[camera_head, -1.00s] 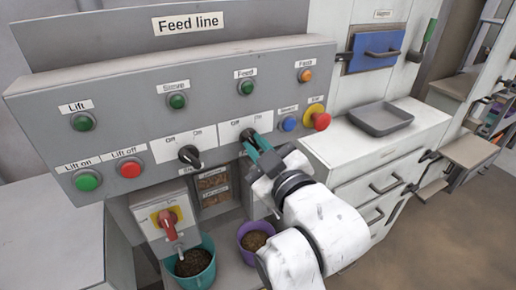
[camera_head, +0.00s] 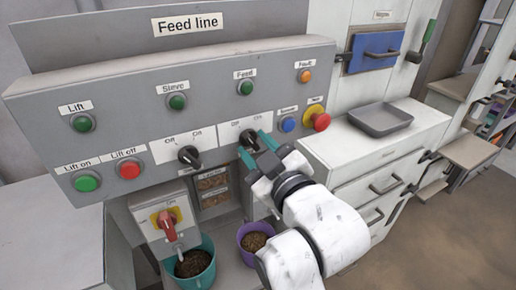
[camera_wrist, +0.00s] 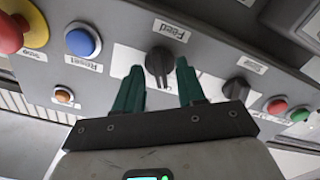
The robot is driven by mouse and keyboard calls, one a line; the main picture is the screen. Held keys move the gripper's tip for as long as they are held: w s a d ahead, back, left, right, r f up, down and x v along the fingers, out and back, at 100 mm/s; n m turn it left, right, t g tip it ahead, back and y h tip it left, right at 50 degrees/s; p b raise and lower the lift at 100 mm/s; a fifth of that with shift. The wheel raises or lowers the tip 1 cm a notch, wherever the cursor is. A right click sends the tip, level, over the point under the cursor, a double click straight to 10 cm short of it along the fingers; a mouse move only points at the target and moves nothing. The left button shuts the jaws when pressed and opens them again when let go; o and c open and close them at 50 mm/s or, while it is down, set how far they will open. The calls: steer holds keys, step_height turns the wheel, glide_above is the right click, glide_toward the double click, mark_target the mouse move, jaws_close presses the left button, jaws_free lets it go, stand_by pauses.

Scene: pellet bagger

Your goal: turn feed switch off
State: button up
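The feed switch is a black rotary knob (camera_head: 247,137) on a white plate, with Off marked at its upper left and On at its upper right. In the wrist view, which is upside down, the knob (camera_wrist: 159,62) sits above its gripper-side gap, beside the Feed label (camera_wrist: 172,30). Its grip bar is roughly vertical there. My gripper (camera_head: 258,146) is open and empty in front of the knob. In the wrist view its two green fingertips (camera_wrist: 158,80) are spread to either side of the knob bar, with visible gaps. Contact cannot be told.
A similar black knob (camera_head: 189,156) is to the left. A blue button (camera_head: 288,124) and red emergency button (camera_head: 321,121) are close on the right. A green Feed lamp (camera_head: 246,87) is above. A purple bucket (camera_head: 245,232) stands below.

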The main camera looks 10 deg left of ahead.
steer(key=b+v, duration=0.1)
steer(key=v, duration=0.9)
steer(key=shift+s+d+b, duration=0.3)
steer(key=shift+b, duration=0.05)
steer(key=s+d+f+m+g+h, duration=0.35)
steer(key=d+f, duration=0.45)
steer(key=f, duration=0.4)
steer(key=s+d+f+m+g+h, duration=0.35)
steer(key=d+f, duration=0.45)
steer(key=f, duration=0.5)
steer(key=s+d+f+m+g+h, duration=0.1)
steer(key=s+d+f+m+g, duration=0.1)
steer(key=s, duration=0.4)
steer(key=s+d+f+m+g+h, duration=0.1)
steer(key=s+d+f+m+g, duration=0.1)
steer(key=s+d+f, duration=0.3)
steer(key=s+d+f+m+g+h, duration=0.1)
steer(key=s+d+f+m+g, duration=0.1)
steer(key=s+f, duration=0.3)
steer(key=shift+s+d+f+g, duration=0.2)
steer(key=shift+s+d+g, duration=0.3)
steer(key=shift+s+d, duration=0.5)
steer(key=shift+s+a, duration=0.2)
